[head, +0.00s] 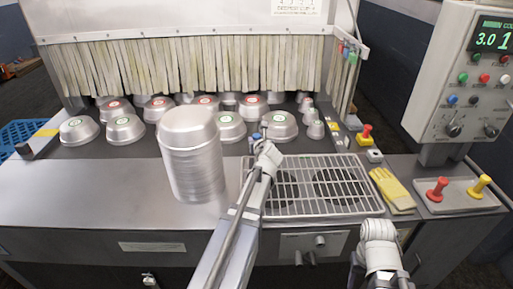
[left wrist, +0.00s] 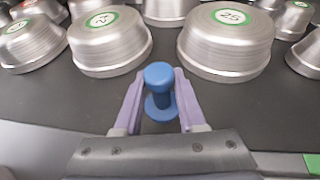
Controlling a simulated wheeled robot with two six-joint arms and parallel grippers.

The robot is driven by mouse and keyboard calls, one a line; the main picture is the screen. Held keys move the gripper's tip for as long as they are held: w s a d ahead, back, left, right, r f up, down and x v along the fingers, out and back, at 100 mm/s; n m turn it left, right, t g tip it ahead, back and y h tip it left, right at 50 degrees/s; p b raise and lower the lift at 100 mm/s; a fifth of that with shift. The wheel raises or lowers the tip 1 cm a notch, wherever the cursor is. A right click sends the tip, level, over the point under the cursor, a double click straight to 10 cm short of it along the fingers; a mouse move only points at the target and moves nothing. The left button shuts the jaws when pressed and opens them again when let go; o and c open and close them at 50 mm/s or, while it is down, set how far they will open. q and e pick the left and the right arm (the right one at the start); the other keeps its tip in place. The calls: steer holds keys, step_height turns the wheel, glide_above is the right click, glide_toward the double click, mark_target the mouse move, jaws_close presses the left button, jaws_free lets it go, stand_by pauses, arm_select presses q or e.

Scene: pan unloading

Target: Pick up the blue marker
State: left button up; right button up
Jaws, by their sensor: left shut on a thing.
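The blue marker (left wrist: 160,88) is a small peg with a round knob and a wider base. In the left wrist view it stands between the two pale purple fingers of my left gripper (left wrist: 153,102), which is shut on it. In the head view my left gripper (head: 262,146) is at the dark belt's near edge, behind the wire rack, and only a bit of the blue marker (head: 256,136) shows. Whether its base touches the belt is unclear. My right gripper (head: 378,228) is at the lower right, in front of the counter, and its fingers are not clear.
Several metal pans (head: 125,129) stand upside down on the belt before a strip curtain (head: 190,66). A pan stack (head: 192,160) stands left of my left arm. A wire rack (head: 310,204), yellow glove (head: 392,190) and red and yellow pegs (head: 437,189) are right. The left counter is clear.

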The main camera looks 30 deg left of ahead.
mark_target(257, 135)
arm_select(q)
jaws_close()
steer(key=shift+r, duration=0.15)
stand_by(0.4)
step_height(257, 135, up, 10)
steer(key=p, duration=1)
